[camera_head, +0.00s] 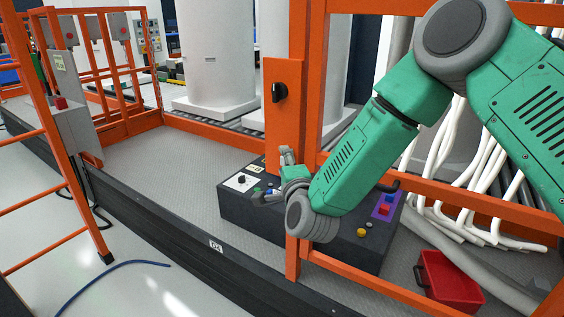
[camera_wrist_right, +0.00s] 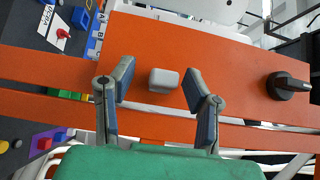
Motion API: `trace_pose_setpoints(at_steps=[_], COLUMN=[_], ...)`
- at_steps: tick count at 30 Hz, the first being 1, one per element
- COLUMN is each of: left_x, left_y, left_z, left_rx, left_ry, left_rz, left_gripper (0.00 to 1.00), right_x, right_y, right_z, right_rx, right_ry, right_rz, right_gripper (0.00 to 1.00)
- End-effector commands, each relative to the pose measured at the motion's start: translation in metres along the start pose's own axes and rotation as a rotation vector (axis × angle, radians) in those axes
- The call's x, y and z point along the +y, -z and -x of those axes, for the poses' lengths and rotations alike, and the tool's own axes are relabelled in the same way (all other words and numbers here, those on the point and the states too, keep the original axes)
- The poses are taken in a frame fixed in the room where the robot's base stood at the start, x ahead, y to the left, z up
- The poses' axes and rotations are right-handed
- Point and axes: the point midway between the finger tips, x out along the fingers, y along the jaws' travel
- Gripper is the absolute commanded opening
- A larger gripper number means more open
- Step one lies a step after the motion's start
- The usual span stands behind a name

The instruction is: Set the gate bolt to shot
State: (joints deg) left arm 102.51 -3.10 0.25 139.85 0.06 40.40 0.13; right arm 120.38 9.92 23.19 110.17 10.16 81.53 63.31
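My right gripper (camera_head: 274,178) is in front of the orange gate post, beside its plate (camera_head: 279,125). In the right wrist view my right gripper (camera_wrist_right: 160,92) is open. Its two fingers stand on either side of a small grey block-shaped knob (camera_wrist_right: 163,80) on the orange plate, with a gap on each side. A black turn handle (camera_wrist_right: 288,86) sits on the same plate to the right; in the head view the black handle (camera_head: 279,92) is above the gripper. Neither part is labelled as the bolt. The grey knob is hidden in the head view. My left gripper is not in view.
A dark control box (camera_head: 240,205) with coloured buttons stands behind the post and my right arm. Orange rails (camera_head: 375,285) run to the right. A red bin (camera_head: 448,283) and white hoses (camera_head: 465,190) are at the right. The grey platform floor (camera_head: 160,165) at the left is clear.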

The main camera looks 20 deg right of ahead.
Motion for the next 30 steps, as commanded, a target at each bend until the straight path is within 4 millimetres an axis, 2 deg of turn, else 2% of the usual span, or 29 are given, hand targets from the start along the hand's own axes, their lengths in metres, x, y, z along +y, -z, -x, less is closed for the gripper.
trace_pose_setpoints(at_steps=[5, 8, 11, 21, 25, 30], left_x=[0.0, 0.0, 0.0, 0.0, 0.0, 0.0], left_y=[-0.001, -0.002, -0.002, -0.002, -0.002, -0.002], left_z=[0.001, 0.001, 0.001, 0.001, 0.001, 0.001], left_rx=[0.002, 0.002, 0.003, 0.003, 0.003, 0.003], left_ry=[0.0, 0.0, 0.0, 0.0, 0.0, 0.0], left_rz=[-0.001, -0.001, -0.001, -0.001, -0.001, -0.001], left_gripper=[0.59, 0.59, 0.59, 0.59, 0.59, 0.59], right_x=[-0.001, -0.001, -0.001, 0.001, 0.001, 0.001], right_y=[-0.001, -0.001, -0.001, 0.0, 0.0, 0.001], right_z=[0.0, 0.006, 0.02, 0.091, 0.109, 0.119], right_rx=[0.0, -0.001, -0.002, -0.001, 0.0, 0.001], right_ry=[0.003, 0.001, 0.001, -0.002, -0.001, 0.0], right_rz=[0.0, 0.001, 0.001, 0.001, 0.0, 0.001], right_gripper=[0.43, 0.43, 0.43, 0.43, 0.43, 0.43])
